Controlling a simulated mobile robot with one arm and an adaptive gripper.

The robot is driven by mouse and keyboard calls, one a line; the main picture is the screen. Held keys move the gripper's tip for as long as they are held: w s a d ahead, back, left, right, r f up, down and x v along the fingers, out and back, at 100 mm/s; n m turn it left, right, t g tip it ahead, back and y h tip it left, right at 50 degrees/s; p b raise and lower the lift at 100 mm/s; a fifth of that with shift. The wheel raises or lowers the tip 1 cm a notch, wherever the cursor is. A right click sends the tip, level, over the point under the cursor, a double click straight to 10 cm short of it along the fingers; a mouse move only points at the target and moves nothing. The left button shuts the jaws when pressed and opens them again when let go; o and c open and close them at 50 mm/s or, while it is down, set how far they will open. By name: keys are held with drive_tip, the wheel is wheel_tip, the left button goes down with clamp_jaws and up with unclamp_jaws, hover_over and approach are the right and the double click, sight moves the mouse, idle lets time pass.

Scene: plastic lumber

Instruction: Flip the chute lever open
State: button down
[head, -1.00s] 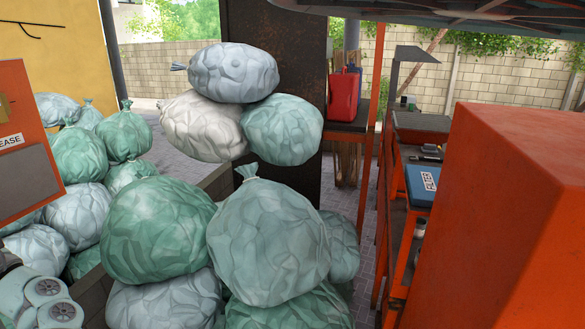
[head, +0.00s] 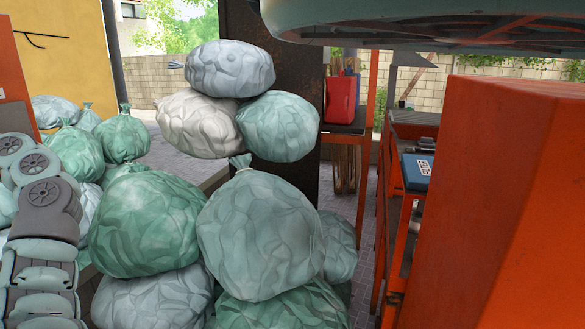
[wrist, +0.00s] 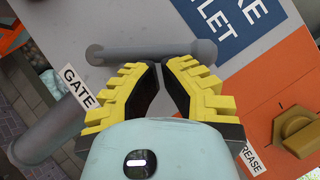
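In the wrist view a grey lever-like bar (wrist: 140,52) with rounded ends lies across a grey panel (wrist: 130,20). A white "GATE" label (wrist: 78,88) is below its left end. My gripper (wrist: 162,64) has yellow ribbed fingers with dark inner pads. Its fingertips are drawn close together, just below the middle of the bar in the picture. Nothing shows held between them. I cannot tell whether they touch the bar. In the head view the gripper and lever do not show.
A yellow-brown knob (wrist: 300,130) sits on an orange plate at the right of the wrist view. A thick grey tube (wrist: 60,132) is at lower left. In the head view, stacked bags (head: 262,235) fill the middle and an orange cabinet (head: 500,200) stands at right.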

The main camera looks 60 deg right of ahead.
drive_tip(key=shift+s+a+r+n+g+h+b, duration=0.15)
drive_tip(key=shift+a+r+n+g, duration=0.25)
drive_tip(key=shift+n, duration=0.3)
drive_tip(key=shift+a+r+n+g+h+b, duration=0.1)
drive_tip(key=shift+a+r+n+g+h, duration=0.1)
drive_tip(key=shift+n+g, duration=0.4)
drive_tip(key=shift+s+a+r+n+g+h+b, duration=0.15)
drive_tip(key=shift+a+r+n+g, duration=0.15)
drive_tip(key=shift+n, duration=0.5)
drive_tip(key=shift+w+d, duration=0.1)
